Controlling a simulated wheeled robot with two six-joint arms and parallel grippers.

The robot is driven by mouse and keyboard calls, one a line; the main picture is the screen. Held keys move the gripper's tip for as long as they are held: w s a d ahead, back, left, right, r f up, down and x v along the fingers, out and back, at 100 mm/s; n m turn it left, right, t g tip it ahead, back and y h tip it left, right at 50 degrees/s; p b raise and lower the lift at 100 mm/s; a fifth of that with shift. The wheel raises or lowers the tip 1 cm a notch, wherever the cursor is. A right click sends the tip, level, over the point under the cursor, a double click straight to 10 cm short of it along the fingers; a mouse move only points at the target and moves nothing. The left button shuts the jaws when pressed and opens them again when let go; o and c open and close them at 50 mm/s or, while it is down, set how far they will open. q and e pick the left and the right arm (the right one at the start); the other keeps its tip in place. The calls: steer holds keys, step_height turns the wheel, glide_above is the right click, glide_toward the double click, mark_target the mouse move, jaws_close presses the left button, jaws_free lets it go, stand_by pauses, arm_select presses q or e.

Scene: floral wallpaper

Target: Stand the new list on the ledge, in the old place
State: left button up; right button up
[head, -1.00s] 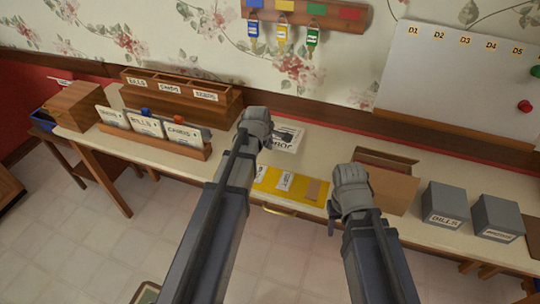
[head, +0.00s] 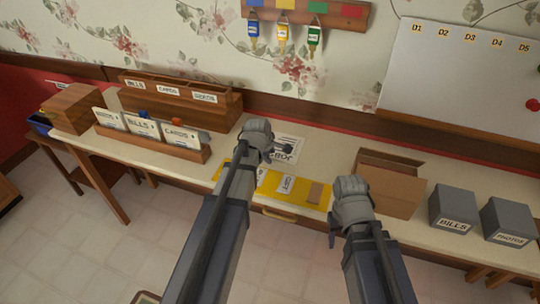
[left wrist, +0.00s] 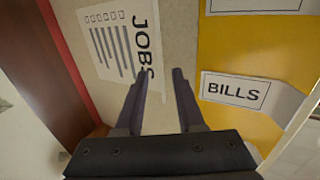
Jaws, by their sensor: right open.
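A white sheet headed JOBS (head: 288,146), with printed lines, lies on the table behind the yellow mat. It also shows at the top of the left wrist view (left wrist: 112,42). My left gripper (head: 284,152) is over the sheet's near side in the head view and covers part of it. In the left wrist view its two fingers (left wrist: 159,75) are apart with nothing between them, just beside the JOBS heading. My right gripper (head: 336,232) is open in front of the cardboard box; its fingers are mostly hidden. A brown wooden ledge (head: 300,112) runs along the wall behind the table.
The yellow mat (head: 228,178) holds several labels, one reading BILLS (left wrist: 236,90). An open cardboard box (head: 400,193) and grey boxes (head: 453,208) stand right. A card rack (head: 185,150) and wooden organiser (head: 215,115) stand left. A whiteboard (head: 460,75) and hanging tags (head: 283,38) are above.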

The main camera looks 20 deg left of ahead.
arm_select(q)
steer(key=shift+f, duration=0.2)
steer(key=p+v, duration=0.7)
steer(key=v, duration=0.1)
steer(key=s+d+m+g, duration=0.1)
steer(key=s+d+m, duration=0.2)
steer(key=s+d+f+m+g, duration=0.1)
steer(key=s+d+m, duration=0.2)
steer(key=d+m, duration=0.1)
steer(key=s+d+f+m+g, duration=0.1)
steer(key=s+d+m, duration=0.2)
steer(key=s+d, duration=0.1)
steer(key=shift+m, duration=0.4)
steer(key=s+d+m+g+y, duration=0.1)
steer(key=s+d+m+g, duration=0.2)
steer(key=s+m, duration=0.7)
steer(key=shift+s+d+f+m+y, duration=0.25)
steer(key=shift+d+m+y, duration=0.05)
steer(key=shift+d, duration=0.9)
steer(key=shift+c, duration=0.2)
